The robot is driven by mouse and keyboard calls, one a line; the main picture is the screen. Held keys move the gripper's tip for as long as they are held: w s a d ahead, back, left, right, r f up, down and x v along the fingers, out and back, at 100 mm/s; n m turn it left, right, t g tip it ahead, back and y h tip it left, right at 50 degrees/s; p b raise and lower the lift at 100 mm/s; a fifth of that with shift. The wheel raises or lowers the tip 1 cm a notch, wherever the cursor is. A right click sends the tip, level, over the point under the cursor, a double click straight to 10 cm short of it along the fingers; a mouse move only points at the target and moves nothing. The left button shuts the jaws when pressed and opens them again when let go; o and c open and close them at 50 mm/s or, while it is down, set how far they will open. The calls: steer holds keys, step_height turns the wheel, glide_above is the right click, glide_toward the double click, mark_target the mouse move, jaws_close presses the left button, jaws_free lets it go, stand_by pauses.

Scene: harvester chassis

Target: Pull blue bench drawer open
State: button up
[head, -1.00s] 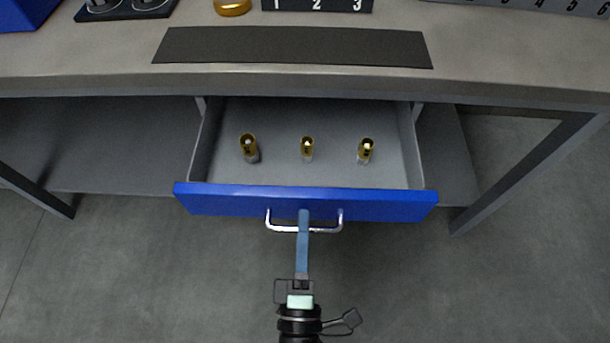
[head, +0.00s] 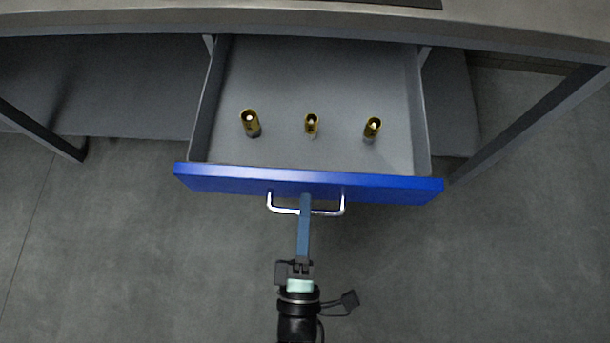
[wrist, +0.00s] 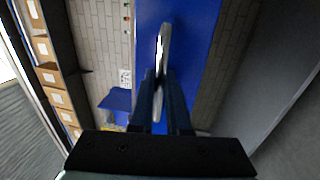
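The blue bench drawer (head: 240,180) stands well out from under the bench in the head view, its grey inside showing. Its silver bar handle (head: 330,212) is on the middle of the blue front. My gripper (head: 305,208) is at the handle, with its fingers around the bar near its middle. In the wrist view the fingers (wrist: 163,90) are close together on the handle (wrist: 163,50), with the blue drawer front (wrist: 200,40) behind it. Three brass-coloured fittings, left (head: 249,120), middle (head: 311,123) and right (head: 372,127), stand in the drawer.
The grey bench top (head: 200,18) runs above the drawer. A lower shelf (head: 120,95) lies behind it on the left. Bench legs stand at left (head: 45,130) and right (head: 530,120). The floor (head: 450,270) in front is clear. Shelves with boxes (wrist: 50,75) show in the wrist view.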

steer(key=shift+o, duration=0.9)
steer(key=s+f, duration=0.2)
steer(key=s, duration=1)
steer(key=shift+s+f, duration=0.2)
steer(key=shift+s, duration=0.15)
